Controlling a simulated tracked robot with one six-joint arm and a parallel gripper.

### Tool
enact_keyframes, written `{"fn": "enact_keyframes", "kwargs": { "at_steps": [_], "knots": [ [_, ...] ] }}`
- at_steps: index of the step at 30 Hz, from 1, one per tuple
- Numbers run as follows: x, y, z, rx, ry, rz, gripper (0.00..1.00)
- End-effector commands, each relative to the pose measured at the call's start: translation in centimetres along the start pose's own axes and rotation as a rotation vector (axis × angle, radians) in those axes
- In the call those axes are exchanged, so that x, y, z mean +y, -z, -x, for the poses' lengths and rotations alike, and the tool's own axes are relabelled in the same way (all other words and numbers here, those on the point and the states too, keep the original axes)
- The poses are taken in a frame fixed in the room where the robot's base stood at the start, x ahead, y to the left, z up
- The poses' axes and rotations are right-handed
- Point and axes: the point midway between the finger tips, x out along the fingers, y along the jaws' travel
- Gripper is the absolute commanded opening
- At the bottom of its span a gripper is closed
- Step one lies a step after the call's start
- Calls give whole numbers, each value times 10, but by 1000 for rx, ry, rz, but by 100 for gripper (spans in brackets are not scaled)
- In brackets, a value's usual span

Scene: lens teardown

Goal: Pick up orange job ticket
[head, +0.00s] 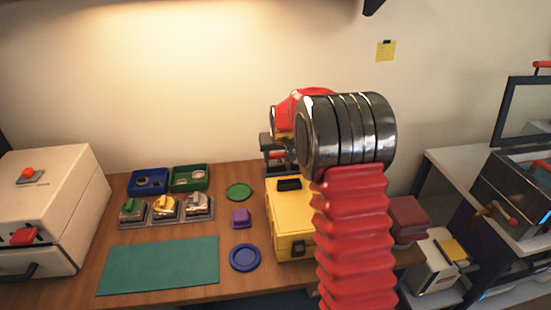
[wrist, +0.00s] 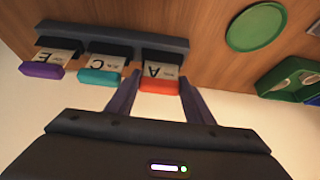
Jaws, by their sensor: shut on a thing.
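The orange job ticket (wrist: 158,87) shows in the wrist view, a pale card marked A with an orange end. It sits in the right slot of a dark rack (wrist: 115,36), its card part still between the slot walls. My gripper (wrist: 158,80) is shut on the ticket, one finger on each side of it. A cyan-ended ticket (wrist: 101,76) marked C and a purple-ended ticket (wrist: 41,69) marked E sit in the other slots. In the head view my arm hides the gripper, the rack and the tickets.
A yellow case (head: 291,240) stands close to my arm on the wooden bench. Left of it lie a blue disc (head: 244,257), a purple block (head: 240,218), a green disc (head: 238,191) and a bare green mat (head: 160,265). A white machine (head: 55,205) stands far left.

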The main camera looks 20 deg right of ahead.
Motion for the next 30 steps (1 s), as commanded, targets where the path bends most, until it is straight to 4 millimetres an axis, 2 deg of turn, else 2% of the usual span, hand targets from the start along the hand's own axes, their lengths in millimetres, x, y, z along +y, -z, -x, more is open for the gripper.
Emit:
{"fn": "enact_keyframes", "kwargs": {
  "at_steps": [5, 18, 24, 30],
  "knots": [
    [0, 8, 12, 4, 0, 0, 26],
    [0, 43, 74, 3, 0, 1, 26],
    [0, 49, 86, 1, 0, 1, 26],
    [0, 50, 86, 1, 0, 1, 26]
  ]
}}
